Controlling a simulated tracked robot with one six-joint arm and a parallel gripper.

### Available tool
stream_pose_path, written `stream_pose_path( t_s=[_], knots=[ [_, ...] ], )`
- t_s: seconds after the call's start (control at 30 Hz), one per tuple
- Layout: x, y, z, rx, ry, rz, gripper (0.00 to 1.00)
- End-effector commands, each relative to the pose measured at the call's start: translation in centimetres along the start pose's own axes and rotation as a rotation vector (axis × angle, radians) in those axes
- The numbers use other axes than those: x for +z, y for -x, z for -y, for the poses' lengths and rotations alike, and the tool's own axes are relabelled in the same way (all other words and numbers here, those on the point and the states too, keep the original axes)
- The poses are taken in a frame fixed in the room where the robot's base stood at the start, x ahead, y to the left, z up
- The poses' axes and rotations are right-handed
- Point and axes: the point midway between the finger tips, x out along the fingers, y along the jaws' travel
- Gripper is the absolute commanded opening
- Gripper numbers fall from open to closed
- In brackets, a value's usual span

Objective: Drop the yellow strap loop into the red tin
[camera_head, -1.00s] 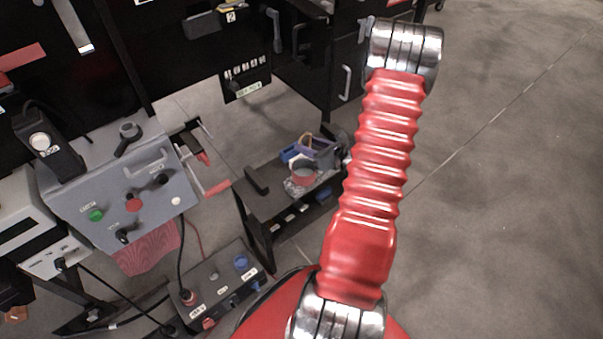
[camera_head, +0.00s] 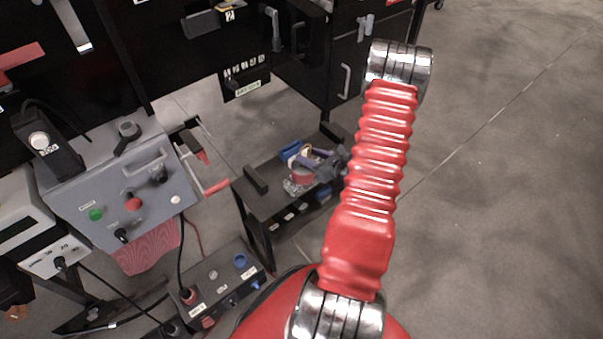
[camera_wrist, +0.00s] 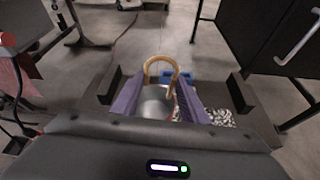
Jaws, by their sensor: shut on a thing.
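My gripper (camera_wrist: 160,92) has purple fingers and is shut on the yellow strap loop (camera_wrist: 160,62), whose tan-yellow arch stands up between the fingers in the wrist view. The red tin (camera_wrist: 155,103) shows its grey inside directly behind and below the fingers in that view, and the loop's lower end overlaps it. I cannot tell how far the loop is above the tin's floor. In the head view my gripper (camera_head: 320,159) is over the red tin (camera_head: 299,178) and covers part of it. The loop is barely visible there.
The tin stands on a dark cart (camera_head: 272,199) with raised end bars. A blue item (camera_head: 290,150) lies behind the tin, and a black-and-white patterned thing (camera_wrist: 219,117) lies to its right in the wrist view. A grey control panel (camera_head: 125,190) stands to the left.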

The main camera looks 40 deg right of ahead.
Motion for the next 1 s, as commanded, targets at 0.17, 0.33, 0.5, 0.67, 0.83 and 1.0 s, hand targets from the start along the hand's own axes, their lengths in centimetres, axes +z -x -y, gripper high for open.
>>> stream_pose_path(
  t_s=[0.17, 0.33, 0.5, 0.67, 0.83, 1.0],
  knots=[
    [0.0, 0.0, 0.0, -0.001, 0.000, 0.000, 0.18],
    [0.0, 0.0, 0.1, -0.001, 0.000, 0.000, 0.46],
    [0.0, 0.0, 0.1, -0.001, -0.001, 0.000, 0.58],
    [0.0, 0.0, 0.1, -0.001, -0.001, 0.000, 0.61],
    [0.0, 0.1, 0.1, -0.002, -0.001, 0.000, 0.61],
    [0.0, 1.2, 0.2, -0.002, -0.001, 0.000, 0.61]
  ],
)
